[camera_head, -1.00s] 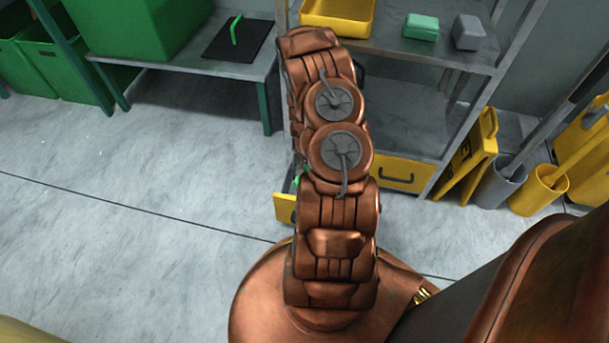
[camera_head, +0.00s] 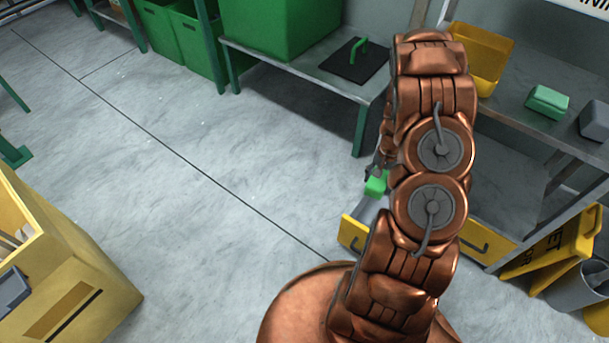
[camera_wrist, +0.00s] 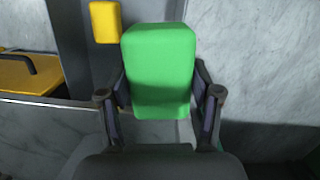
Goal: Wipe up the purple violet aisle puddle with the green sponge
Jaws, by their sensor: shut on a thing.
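The bright green sponge (camera_wrist: 158,65) fills the middle of the wrist view, an upright rounded block between the two fingers. My gripper (camera_wrist: 160,95) is shut on it. In the head view the green sponge (camera_head: 376,184) shows as a small patch left of my arm, above the open drawer (camera_head: 353,235); my gripper (camera_head: 374,171) is mostly hidden behind the arm. I see no purple puddle in either view.
A yellow block (camera_wrist: 105,22) lies beyond the sponge. A paler green block (camera_head: 547,102) and a grey block (camera_head: 596,120) sit on the shelf. A yellow cart (camera_head: 60,270) stands at lower left. Open grey floor (camera_head: 180,170) lies between it and the green-legged bench (camera_head: 310,75).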

